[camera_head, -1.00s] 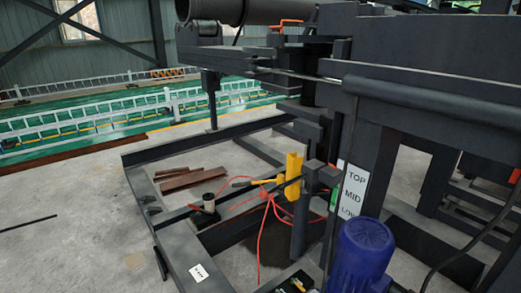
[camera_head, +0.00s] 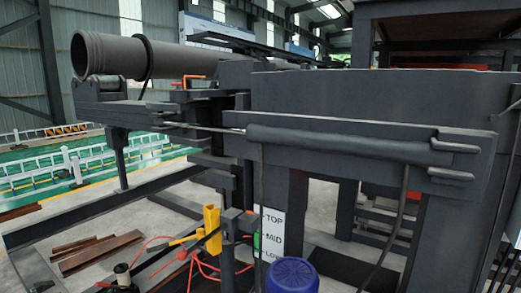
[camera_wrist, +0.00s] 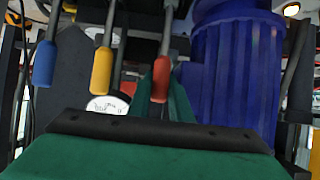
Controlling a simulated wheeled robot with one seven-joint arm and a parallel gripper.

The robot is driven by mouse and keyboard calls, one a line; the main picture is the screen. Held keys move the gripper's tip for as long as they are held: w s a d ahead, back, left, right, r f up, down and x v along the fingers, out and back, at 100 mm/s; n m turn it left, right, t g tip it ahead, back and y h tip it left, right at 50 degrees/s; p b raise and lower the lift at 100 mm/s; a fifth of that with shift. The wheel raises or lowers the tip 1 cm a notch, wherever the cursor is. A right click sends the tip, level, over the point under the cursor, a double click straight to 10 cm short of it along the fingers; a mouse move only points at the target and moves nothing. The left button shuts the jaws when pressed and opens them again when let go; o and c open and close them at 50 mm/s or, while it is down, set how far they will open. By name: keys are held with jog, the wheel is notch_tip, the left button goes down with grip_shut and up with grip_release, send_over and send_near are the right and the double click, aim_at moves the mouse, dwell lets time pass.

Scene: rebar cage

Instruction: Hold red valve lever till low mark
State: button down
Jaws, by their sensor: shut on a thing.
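In the wrist view, the red valve lever (camera_wrist: 161,78) hangs with its red grip between the green fingers of my gripper (camera_wrist: 164,92), which are shut on it. A yellow lever (camera_wrist: 101,72) and a blue lever (camera_wrist: 44,63) stand apart to its left. In the head view, a white mark plate (camera_head: 271,234) reads TOP, MID and LOW from top to bottom. A small green piece (camera_head: 257,242) shows at the plate's left edge, about level with MID and above LOW.
A large blue ribbed motor (camera_wrist: 236,75) stands close right of the red lever; its top shows in the head view (camera_head: 293,276). A white round gauge (camera_wrist: 108,104) sits behind the levers. Dark machine beams (camera_head: 370,95) and a yellow part (camera_head: 212,228) with red cords surround the plate.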

jog(key=shift+w+d+g, duration=0.2)
jog(key=shift+w+g, duration=0.2)
jog(key=shift+d, duration=0.15)
jog(key=shift+w+d+g+y, duration=0.2)
jog(key=shift+w+g+y, duration=0.2)
jog(key=shift+y, duration=0.1)
